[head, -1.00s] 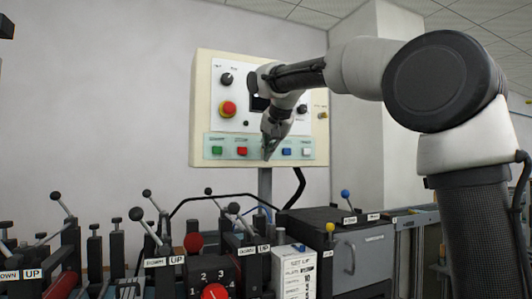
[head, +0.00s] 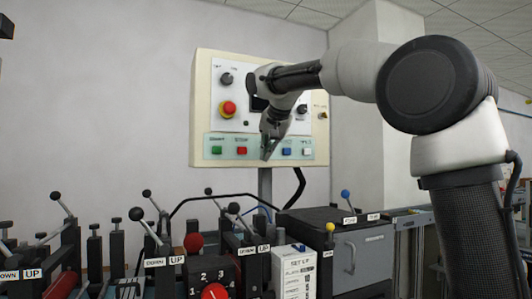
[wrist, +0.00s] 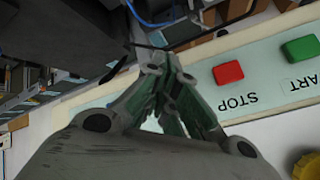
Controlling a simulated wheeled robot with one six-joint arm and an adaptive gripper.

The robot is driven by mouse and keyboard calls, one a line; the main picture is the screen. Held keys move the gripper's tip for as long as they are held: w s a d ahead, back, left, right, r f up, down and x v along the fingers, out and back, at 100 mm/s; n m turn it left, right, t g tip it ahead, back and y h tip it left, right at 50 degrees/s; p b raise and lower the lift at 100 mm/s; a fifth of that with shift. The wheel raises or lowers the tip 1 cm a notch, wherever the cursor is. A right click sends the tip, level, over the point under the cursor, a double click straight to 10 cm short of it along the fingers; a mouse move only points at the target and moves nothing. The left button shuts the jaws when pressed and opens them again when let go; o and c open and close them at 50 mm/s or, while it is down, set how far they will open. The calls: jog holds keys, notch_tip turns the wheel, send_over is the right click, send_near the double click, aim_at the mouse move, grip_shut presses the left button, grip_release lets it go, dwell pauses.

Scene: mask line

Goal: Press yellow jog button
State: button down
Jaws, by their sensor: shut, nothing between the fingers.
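No yellow jog button shows; the spot between red and blue is hidden behind my gripper (head: 265,157). My gripper is shut and empty, pointing down in front of that spot. In the wrist view, its fingertips (wrist: 163,62) are beside the red STOP button (wrist: 228,73); contact with the panel cannot be told.
A red and yellow emergency stop (head: 228,108) and a black knob (head: 226,79) are higher on the panel. Below stand machine levers with ball knobs (head: 136,214), a red selector (head: 214,292) and a dark box (head: 320,222). The wall left of the panel is clear.

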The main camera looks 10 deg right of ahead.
jog(key=shift+w+a, duration=0.1)
jog(key=shift+w, duration=0.35)
dwell(0.7)
dwell(0.4)
jog(key=shift+s, duration=0.9)
jog(key=s, duration=0.2)
jog(key=s+d, duration=0.1)
jog(key=s, duration=0.2)
jog(key=shift+d, duration=0.15)
dwell(0.5)
